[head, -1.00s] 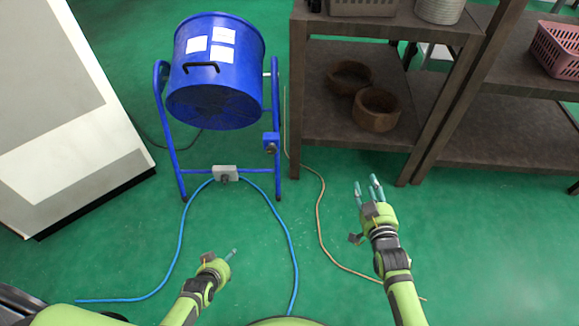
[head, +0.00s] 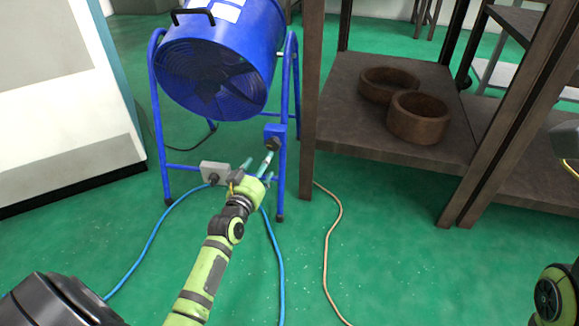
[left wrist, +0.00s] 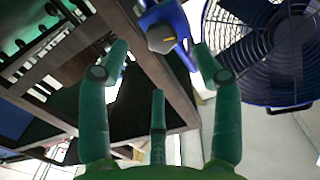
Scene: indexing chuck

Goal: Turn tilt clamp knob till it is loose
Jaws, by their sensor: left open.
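The tilt clamp knob (head: 273,144) is a small dark knob on a blue bracket (head: 275,131) on the right leg of the blue fan stand. In the left wrist view the grey-black knob (left wrist: 160,38) shows beyond the fingertips, roughly between the two outer fingers. My left gripper (head: 257,163), with green-teal fingers, is open and empty. It is just below and left of the knob in the head view and seems apart from it. My right gripper is not in view; only part of that arm shows at the lower right edge.
The blue drum fan (head: 222,60) hangs in its tubular stand. A grey box (head: 214,173) with a blue cable sits on the stand's lower bar. A dark shelf (head: 350,125) with two brown bowls stands close on the right. A tan cord (head: 328,250) lies on the green floor.

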